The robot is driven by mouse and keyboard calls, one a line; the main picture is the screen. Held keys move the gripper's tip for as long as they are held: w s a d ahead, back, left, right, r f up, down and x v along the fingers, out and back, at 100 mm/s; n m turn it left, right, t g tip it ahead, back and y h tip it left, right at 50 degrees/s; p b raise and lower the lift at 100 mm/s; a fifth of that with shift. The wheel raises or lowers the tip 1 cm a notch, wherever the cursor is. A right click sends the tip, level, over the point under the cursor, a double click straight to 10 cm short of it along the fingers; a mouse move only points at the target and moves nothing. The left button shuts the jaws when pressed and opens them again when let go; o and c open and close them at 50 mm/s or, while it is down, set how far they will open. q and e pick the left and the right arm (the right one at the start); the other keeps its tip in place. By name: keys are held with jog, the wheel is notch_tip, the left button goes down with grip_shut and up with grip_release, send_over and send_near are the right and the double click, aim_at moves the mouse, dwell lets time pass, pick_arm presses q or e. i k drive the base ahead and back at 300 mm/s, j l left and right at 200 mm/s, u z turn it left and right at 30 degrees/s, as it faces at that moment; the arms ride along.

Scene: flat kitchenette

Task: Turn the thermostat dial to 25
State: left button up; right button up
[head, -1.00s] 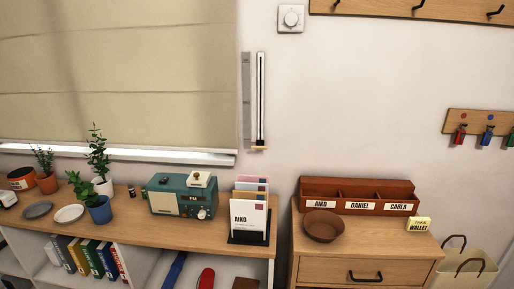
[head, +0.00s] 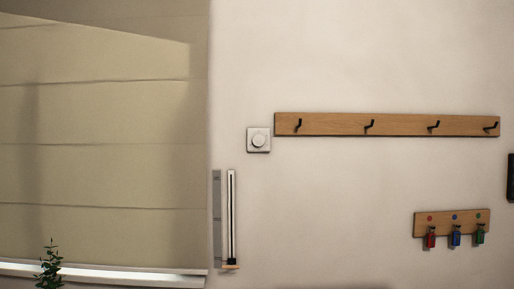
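The thermostat (head: 258,140) is a small white square plate with a round dial in its middle. It is on the wall, right of the window blind and just left of the wooden hook rail. Its markings are too small to read, so I cannot tell the dial's setting. Neither of my grippers shows in the head view.
A vertical slider (head: 231,220) is on the wall below the thermostat, beside the beige blind (head: 110,120). A hook rail (head: 387,124) is to the right. A small key board (head: 451,223) with coloured tags hangs at lower right. A plant (head: 49,268) shows at lower left.

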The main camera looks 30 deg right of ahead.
aim_at(259, 140)
jog(key=l+z, duration=0.15)
jog(key=l, duration=0.3)
jog(key=i+l+z, duration=0.15)
jog(key=l, duration=0.3)
jog(key=i+l+z, duration=0.15)
jog(key=l, duration=0.3)
jog(key=k+l, duration=0.05)
